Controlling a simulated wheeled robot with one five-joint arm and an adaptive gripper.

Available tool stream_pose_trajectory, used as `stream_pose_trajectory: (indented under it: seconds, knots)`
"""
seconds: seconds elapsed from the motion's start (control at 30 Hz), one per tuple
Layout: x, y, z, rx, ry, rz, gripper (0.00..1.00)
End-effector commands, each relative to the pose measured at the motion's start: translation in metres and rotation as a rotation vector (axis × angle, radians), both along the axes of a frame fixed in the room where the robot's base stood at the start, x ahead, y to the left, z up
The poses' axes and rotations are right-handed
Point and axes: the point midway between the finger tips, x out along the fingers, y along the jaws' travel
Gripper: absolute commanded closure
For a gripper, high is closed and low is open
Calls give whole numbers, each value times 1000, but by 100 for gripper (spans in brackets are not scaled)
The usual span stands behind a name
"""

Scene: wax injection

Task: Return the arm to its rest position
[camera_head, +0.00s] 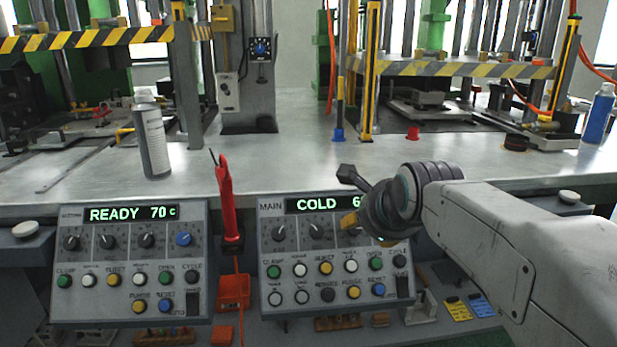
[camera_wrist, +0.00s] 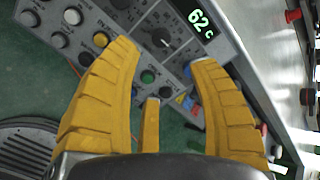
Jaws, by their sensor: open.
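My arm reaches in from the right in the head view, bent at the wrist in front of the right-hand control panel marked MAIN (camera_head: 268,240). My gripper (camera_wrist: 163,58) is open and empty in the wrist view, its yellow fingers spread apart. In the head view my gripper (camera_head: 349,220) is mostly hidden by the wrist, with only a bit of yellow showing. It covers part of the panel's display, which reads COLD and a cut-off number. The wrist view shows this display (camera_wrist: 198,20) reading 62 c. I cannot tell whether any finger touches the panel.
A left panel (camera_head: 75,290) reads READY 70 c. A red-handled tool (camera_head: 226,200) stands between the panels. A spray can (camera_head: 152,135) stands on the metal bench (camera_head: 290,165); a blue bottle (camera_head: 598,115) is at far right. Striped press frames (camera_head: 460,68) stand behind.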

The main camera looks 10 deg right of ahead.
Motion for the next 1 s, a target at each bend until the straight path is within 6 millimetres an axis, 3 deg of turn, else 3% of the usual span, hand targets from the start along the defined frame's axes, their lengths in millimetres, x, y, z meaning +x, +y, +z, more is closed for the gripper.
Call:
stream_pose_trajectory:
  seconds: [0.27, 1.0]
  knots:
    - [-36, 0, 42, -218, 80, 200, 46]
    - [-189, 0, 146, -941, 334, 1213, 46]
